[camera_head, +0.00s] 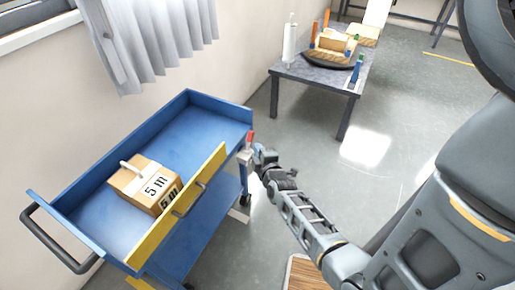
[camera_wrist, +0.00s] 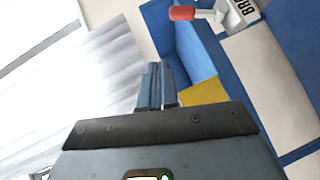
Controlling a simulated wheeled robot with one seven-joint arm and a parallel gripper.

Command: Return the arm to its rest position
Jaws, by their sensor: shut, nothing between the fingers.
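My arm (camera_head: 310,222) reaches from the lower right toward the blue cart (camera_head: 205,108). My gripper (camera_head: 260,152) is beside the cart's right corner, close to a red-tipped lever (camera_head: 250,137). In the wrist view my gripper (camera_wrist: 159,80) has its two fingers together, with nothing seen between them. The red-tipped lever (camera_wrist: 182,13) also shows there, above and right of the fingers, with a partly cut-off label. Whether the gripper touches the cart or the lever I cannot tell.
A cardboard box (camera_head: 133,184) marked "5 m" sits on the cart's top tray. A yellow panel (camera_head: 206,182) edges the cart. A grey table (camera_head: 308,73) with tools stands at the back. A curtain (camera_head: 160,35) hangs at left. Open floor (camera_head: 390,140) lies right of the cart.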

